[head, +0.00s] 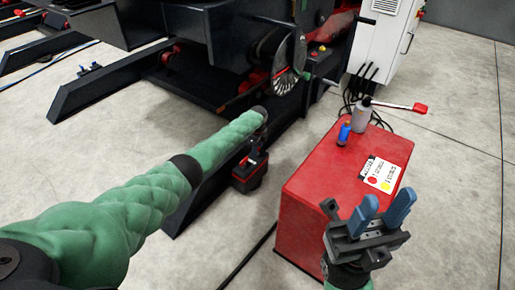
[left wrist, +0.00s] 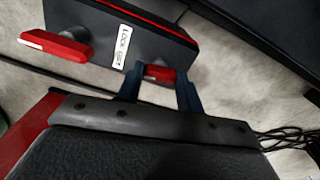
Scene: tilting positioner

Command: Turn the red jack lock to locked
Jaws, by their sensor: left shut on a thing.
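In the left wrist view, the two dark blue fingers of my left gripper (left wrist: 161,88) stand on either side of a red lever end, which I take as the red jack lock (left wrist: 160,73). The gripper is shut on it. The lever sits at the edge of a dark housing (left wrist: 120,32), beside a white label (left wrist: 122,46) that appears to read LOCK and OPEN. In the head view my left arm reaches to the machine's base, and the lever and fingers cannot be made out. My right gripper (head: 384,212) is open and empty, above the red cabinet's near end.
A second red handle (left wrist: 55,45) is on the same housing. A black-and-red object (head: 250,172) is below my left wrist. Floor at the right is clear.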

